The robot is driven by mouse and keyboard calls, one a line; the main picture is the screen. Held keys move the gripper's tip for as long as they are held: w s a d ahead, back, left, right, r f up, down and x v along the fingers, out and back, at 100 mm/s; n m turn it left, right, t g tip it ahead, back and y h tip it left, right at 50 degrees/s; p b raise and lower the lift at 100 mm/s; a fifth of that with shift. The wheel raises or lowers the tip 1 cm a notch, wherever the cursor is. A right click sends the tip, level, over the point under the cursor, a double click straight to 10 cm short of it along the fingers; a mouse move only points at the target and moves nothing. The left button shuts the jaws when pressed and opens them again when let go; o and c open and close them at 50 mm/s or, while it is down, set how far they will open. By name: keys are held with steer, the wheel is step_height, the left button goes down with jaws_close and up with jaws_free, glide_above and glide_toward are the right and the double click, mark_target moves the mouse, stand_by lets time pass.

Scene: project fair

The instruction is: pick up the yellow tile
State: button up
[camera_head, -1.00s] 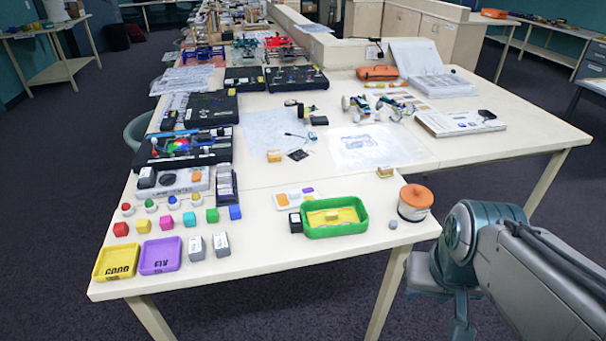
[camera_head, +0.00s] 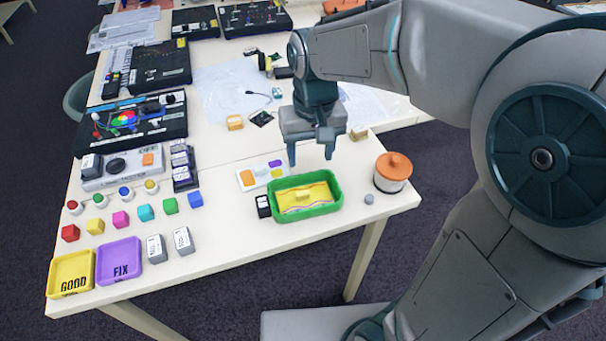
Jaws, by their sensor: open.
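A green tray (camera_head: 336,206) stands near the table's front right edge. A yellow sheet-like surface (camera_head: 318,190) with wavy markings lies inside it. A small raised yellow tile (camera_head: 303,197) shows near the middle of that surface. My gripper (camera_head: 310,160) points down, open and empty. In the picture it is just above the tray's far rim. It appears higher than the tray and apart from it; the exact height is hard to tell. The tile is not hidden by my gripper.
A white jar with an orange lid (camera_head: 393,170) stands right of the tray, near a small grey ball (camera_head: 369,199). A small black block (camera_head: 263,206) is at the tray's left. A white card (camera_head: 260,175) lies behind. Yellow (camera_head: 55,274) and purple (camera_head: 137,262) trays stand at left.

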steer(key=w+a, duration=0.1)
steer(key=a, duration=0.1)
glide_above(302, 193)
steer(key=f, duration=0.7)
steer(key=shift+s+a+f, duration=0.1)
steer(key=shift+a, duration=0.15)
steer(key=shift+d+f+p, duration=0.15)
steer(key=shift+f+p, duration=0.15)
steer(key=shift+f, duration=1.35)
steer(key=shift+d+f+p, duration=0.1)
steer(key=shift+f+p, duration=0.15)
steer(key=shift+f, duration=1.35)
steer(key=shift+c, duration=0.3)
steer(key=c, duration=1)
